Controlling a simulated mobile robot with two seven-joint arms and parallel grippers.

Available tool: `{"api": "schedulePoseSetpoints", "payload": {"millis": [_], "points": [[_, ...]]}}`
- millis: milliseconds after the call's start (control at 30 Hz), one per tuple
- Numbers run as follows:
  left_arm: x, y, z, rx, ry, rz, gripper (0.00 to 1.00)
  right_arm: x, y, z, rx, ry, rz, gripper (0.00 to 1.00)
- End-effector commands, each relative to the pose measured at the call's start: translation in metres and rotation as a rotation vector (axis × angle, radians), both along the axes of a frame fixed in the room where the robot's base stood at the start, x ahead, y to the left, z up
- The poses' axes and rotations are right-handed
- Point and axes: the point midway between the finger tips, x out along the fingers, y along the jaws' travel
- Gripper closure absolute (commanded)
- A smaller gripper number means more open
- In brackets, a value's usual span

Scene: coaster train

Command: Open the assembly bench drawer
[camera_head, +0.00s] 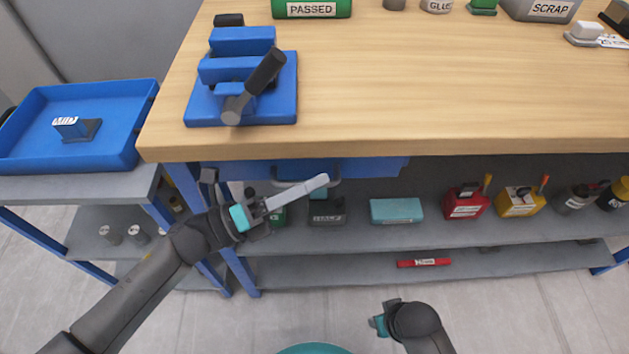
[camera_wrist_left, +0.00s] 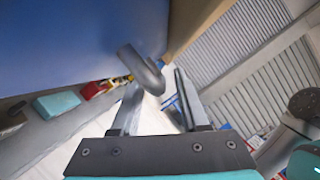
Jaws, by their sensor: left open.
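The blue drawer (camera_head: 375,170) sits under the front edge of the wooden bench top; its blue front also fills the upper left of the left wrist view (camera_wrist_left: 70,40). Its grey bar handle (camera_head: 290,184) shows beside my left gripper (camera_head: 322,182). In the left wrist view, the handle (camera_wrist_left: 146,70) reaches toward the gap between the two open fingers (camera_wrist_left: 155,88); I cannot tell whether they touch it. In the head view one finger overlaps the handle area and the other is hidden. My right gripper (camera_head: 380,318) is low, away from the bench, its fingers not clear.
The bench top (camera_head: 430,90) carries a blue fixture with a dark lever (camera_head: 262,75). A blue tray (camera_head: 125,125) stands on a side table at left. The shelf below holds a teal box (camera_head: 396,210), a red box (camera_head: 463,202) and a yellow box (camera_head: 518,202). Floor in front is clear.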

Motion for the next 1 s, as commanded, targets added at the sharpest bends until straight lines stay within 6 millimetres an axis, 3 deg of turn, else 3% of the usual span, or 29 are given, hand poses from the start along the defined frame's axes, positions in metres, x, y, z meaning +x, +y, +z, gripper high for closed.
{"api": "schedulePoseSetpoints", "payload": {"millis": [367,767,1000], "points": [[0.0025,-0.0073,0.0018,0.000,0.000,0.000,0.55,0.0034,0.0006,0.0040,0.002,-0.011,-0.001,0.50],[0.0025,-0.0069,0.0018,0.000,0.000,0.000,0.98,0.0011,0.0003,0.0025,0.001,-0.006,-0.001,0.50],[0.0024,-0.0069,0.0021,-0.001,0.000,-0.001,1.00,0.0007,0.0002,0.0022,0.001,-0.005,-0.001,0.50]]}}
